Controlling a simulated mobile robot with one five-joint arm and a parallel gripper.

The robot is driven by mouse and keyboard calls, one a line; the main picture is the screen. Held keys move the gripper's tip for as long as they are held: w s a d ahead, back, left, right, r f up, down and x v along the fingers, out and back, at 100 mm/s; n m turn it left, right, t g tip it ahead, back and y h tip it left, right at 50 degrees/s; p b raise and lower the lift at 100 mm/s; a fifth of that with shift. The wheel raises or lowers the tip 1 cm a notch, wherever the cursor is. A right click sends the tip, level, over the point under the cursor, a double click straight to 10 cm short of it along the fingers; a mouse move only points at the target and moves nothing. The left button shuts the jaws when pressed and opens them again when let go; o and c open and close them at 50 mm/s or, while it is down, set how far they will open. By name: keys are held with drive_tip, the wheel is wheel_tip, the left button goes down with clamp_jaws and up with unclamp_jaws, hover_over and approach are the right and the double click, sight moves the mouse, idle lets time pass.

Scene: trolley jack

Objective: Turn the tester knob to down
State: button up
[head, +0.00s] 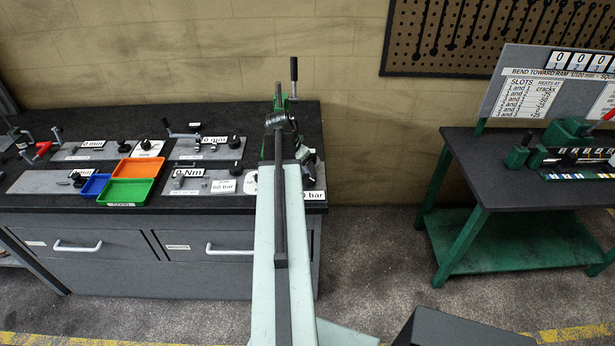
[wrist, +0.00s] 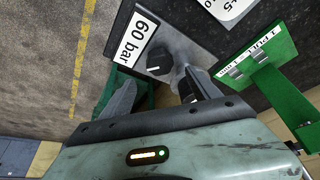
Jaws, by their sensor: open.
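In the wrist view a dark round knob (wrist: 158,64) with a small white mark sits on a grey plate, beside a white label reading 60 bar (wrist: 132,40). My gripper (wrist: 161,82) is open, its two fingers apart on either side of the knob's near edge. The knob is not between closed jaws, and I cannot tell whether a finger touches it. In the head view my arm covers most of the tester; only part of its bar label (head: 314,195) shows on the bench's right end.
A green stand with a labelled plate (wrist: 258,54) is close to the right finger. The dark bench (head: 60,209) also carries orange (head: 135,168), green and blue trays, and several test plates with knobs. A green table (head: 470,165) stands at right; floor lies between.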

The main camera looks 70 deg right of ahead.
sight(309, 177)
drive_tip(key=b+x, duration=0.6)
drive_tip(key=x, duration=0.1)
drive_tip(key=shift+f, duration=0.25)
drive_tip(key=shift+r, duration=0.15)
drive_tip(key=c, duration=1.2)
drive_tip(key=shift+w+d, duration=0.1)
drive_tip(key=shift+d, duration=0.05)
drive_tip(key=shift+c, duration=0.8)
